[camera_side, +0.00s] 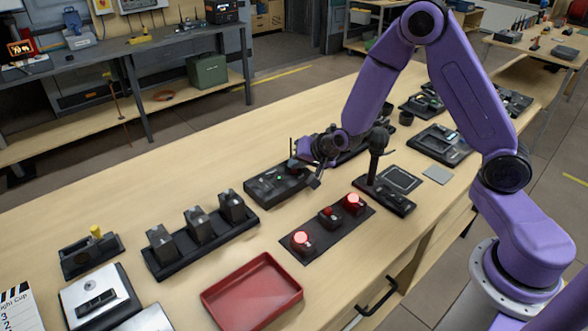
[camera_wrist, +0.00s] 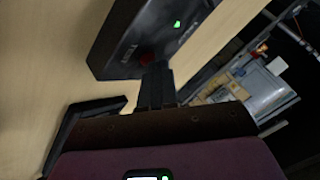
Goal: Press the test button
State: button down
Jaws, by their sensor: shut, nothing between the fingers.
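A black box (camera_side: 275,187) with small green lights sits mid-table in the side view. In the wrist view the black box (camera_wrist: 135,40) shows a green light, pale lettering too small to read, and a dim dark-red spot (camera_wrist: 149,59) that looks like a button. My gripper (camera_side: 298,168) is shut and empty at the right end of this box. In the wrist view its fingertips (camera_wrist: 155,72) are right by the dark-red spot and partly cover it. I cannot tell whether they touch it. No label marks out the test button legibly.
A dark panel (camera_side: 318,252) with lit red domes and a smaller red button lies in front. A red tray (camera_side: 245,312), a rack of black blocks (camera_side: 201,252) and a black stand (camera_side: 375,160) are around. Bare wood lies behind the box.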

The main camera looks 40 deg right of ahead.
jog(key=shift+r, duration=0.85)
jog(key=shift+r, duration=2.5)
